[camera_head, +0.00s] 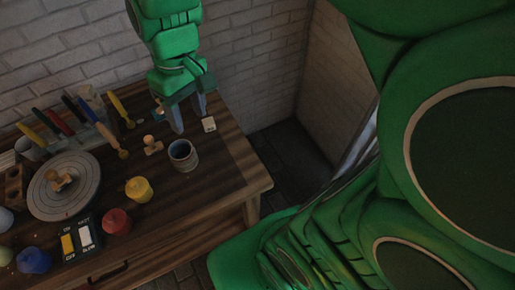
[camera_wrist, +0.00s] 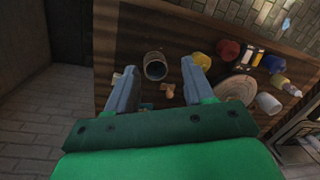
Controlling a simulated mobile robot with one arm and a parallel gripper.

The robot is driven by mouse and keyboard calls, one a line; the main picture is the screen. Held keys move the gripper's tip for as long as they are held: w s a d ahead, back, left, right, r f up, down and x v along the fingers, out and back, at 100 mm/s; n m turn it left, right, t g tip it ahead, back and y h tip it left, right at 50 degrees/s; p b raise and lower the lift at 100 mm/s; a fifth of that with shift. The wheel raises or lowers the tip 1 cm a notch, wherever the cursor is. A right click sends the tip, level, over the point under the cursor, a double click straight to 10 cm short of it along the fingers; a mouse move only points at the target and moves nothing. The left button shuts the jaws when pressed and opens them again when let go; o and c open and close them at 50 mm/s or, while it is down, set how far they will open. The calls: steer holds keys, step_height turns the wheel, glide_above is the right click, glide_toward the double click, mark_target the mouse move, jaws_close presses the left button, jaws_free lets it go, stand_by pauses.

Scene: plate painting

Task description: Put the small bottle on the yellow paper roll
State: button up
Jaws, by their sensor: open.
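A yellow roll-like piece (camera_head: 139,190) stands on the wooden table, left of and nearer than the grey cup; it also shows in the wrist view (camera_wrist: 201,60). I cannot surely pick out the small bottle. A small bluish thing (camera_head: 158,112) lies just left of my gripper, too small to identify, and a bluish thing shows between my fingers in the wrist view (camera_wrist: 146,106). My gripper (camera_head: 188,122) points down over the far right of the table, open and empty. Its fingers also show in the wrist view (camera_wrist: 158,66).
A round turntable (camera_head: 65,205), red pot (camera_head: 117,221) and switch box (camera_head: 80,238) are left. The right table corner is clear.

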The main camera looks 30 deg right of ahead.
steer(key=s+d+f+m, duration=0.1)
steer(key=s+d+m, duration=0.1)
steer(key=s+d, duration=0.2)
steer(key=s+d+f+m+h, duration=0.1)
steer(key=s+d+m, duration=0.2)
steer(key=s, duration=0.6)
steer(key=shift+d+f+g, duration=0.3)
steer(key=shift+d+f, duration=0.1)
steer(key=shift+d, duration=0.6)
